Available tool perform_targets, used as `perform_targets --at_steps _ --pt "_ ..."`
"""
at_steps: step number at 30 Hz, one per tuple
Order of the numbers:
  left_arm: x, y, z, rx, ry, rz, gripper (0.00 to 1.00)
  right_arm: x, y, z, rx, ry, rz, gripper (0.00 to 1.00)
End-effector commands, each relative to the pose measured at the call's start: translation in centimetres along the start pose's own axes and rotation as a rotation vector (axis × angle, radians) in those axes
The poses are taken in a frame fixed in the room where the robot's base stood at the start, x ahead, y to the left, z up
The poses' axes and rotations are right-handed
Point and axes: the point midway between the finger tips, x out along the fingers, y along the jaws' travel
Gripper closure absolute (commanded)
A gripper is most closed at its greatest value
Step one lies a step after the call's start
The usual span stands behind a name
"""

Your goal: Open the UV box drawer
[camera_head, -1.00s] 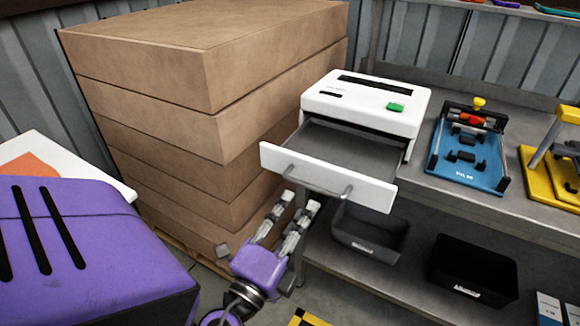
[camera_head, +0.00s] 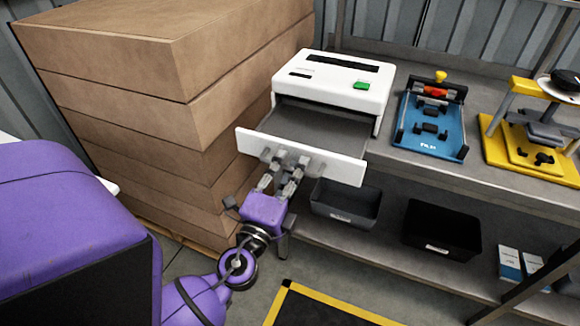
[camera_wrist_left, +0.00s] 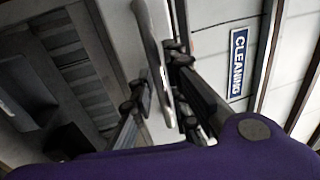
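The white UV box (camera_head: 330,85) stands on the metal bench with its drawer (camera_head: 325,163) pulled well out, showing a dark grey inside. The drawer's grey bar handle (camera_head: 308,164) runs across its front. My left gripper (camera_head: 284,166) is at the left part of this handle, its two fingers spread apart. In the left wrist view the handle bar (camera_wrist_left: 155,60) passes between the fingers; I cannot tell whether they touch it. The fingertips are partly hidden against the handle in the head view. My right gripper is in neither view.
Stacked brown cartons (camera_head: 120,75) stand close to the left of the bench. A blue fixture (camera_head: 430,125) and a yellow press (camera_head: 530,145) stand to the right of the box. Dark bins (camera_head: 440,230) sit on the shelf below. The floor in front is clear.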

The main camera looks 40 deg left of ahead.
Motion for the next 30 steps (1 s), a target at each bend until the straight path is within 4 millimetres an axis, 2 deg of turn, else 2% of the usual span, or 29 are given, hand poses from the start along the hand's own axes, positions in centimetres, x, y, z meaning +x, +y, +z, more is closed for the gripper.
perform_targets --at_steps 3,13,20,27,28,30 --pt "0.0 0.0 0.0 0.000 0.000 0.000 1.00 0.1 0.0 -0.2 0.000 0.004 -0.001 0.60" --pt "-0.1 0.1 0.0 0.000 0.000 0.001 1.00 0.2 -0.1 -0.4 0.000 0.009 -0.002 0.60" --pt "-2.2 0.0 0.0 -0.001 -0.001 0.003 1.00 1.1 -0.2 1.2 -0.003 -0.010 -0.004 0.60" --pt "-2.2 -0.4 0.0 -0.001 0.000 0.000 1.00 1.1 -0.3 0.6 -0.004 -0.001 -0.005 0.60" --pt "-2.2 -0.4 0.0 -0.001 0.000 0.000 0.91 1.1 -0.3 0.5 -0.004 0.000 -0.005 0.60" --pt "-2.1 -0.4 0.0 -0.001 0.000 0.000 0.82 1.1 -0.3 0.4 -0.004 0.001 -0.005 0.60"
